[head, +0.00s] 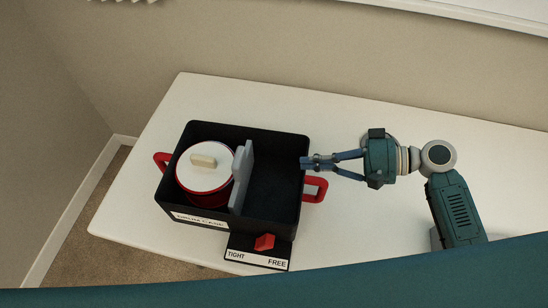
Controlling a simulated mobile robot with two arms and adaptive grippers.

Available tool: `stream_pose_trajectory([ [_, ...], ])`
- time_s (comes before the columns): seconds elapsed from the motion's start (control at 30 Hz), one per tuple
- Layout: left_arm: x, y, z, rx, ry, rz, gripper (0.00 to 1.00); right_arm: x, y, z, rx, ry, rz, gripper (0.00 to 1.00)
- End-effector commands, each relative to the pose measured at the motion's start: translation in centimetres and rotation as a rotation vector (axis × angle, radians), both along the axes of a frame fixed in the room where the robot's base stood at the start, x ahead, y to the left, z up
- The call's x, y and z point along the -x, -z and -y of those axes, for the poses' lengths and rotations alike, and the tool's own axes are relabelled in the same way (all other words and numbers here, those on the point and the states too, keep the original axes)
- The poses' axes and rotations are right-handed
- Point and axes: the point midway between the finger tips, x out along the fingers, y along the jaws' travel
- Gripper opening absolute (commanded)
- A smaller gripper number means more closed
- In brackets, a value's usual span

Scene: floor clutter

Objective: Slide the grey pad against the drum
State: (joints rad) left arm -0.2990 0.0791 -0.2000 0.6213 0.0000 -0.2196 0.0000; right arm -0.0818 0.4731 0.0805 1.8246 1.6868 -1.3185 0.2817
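A black open case (279,142) sits on the white table. In its left part stands a red drum (207,197) with a white top and a beige block (203,160) on it. The grey pad (243,180) stands upright across the case, right beside the drum; I cannot tell whether they touch. The case is empty right of the pad. A red knob (264,242) sits on a front plate marked TIGHT at left and FREE at right. My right gripper (306,163) is shut and empty at the case's right wall, just above the right red handle (316,189). My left gripper is not in view.
Another red handle (162,161) sticks out from the case's left side. The white table (330,108) is bare behind and right of the case. A wall (280,45) stands behind the table. Carpeted floor (125,258) shows at lower left.

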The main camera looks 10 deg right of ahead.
Motion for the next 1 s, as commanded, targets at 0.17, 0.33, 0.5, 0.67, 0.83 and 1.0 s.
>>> stream_pose_trajectory([
  [0.17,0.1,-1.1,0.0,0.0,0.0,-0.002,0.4,-0.7,0.3,-2.7,-0.005,-0.003,0.001,0.0],
  [0.33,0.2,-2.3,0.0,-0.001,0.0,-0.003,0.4,-1.7,1.4,-6.1,-0.005,-0.004,0.001,0.0],
  [0.5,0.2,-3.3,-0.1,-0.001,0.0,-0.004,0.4,-2.6,2.5,-9.3,-0.003,-0.005,0.001,0.0],
  [0.67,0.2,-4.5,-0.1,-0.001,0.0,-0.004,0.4,-3.2,2.5,-11.5,-0.001,-0.005,0.002,0.0],
  [0.83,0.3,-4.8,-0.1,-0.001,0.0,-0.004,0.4,-3.6,2.7,-12.5,0.001,-0.003,0.003,0.0],
  [1.0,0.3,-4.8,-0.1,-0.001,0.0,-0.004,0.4,-3.6,2.9,-12.7,0.003,-0.004,0.003,0.0],
])
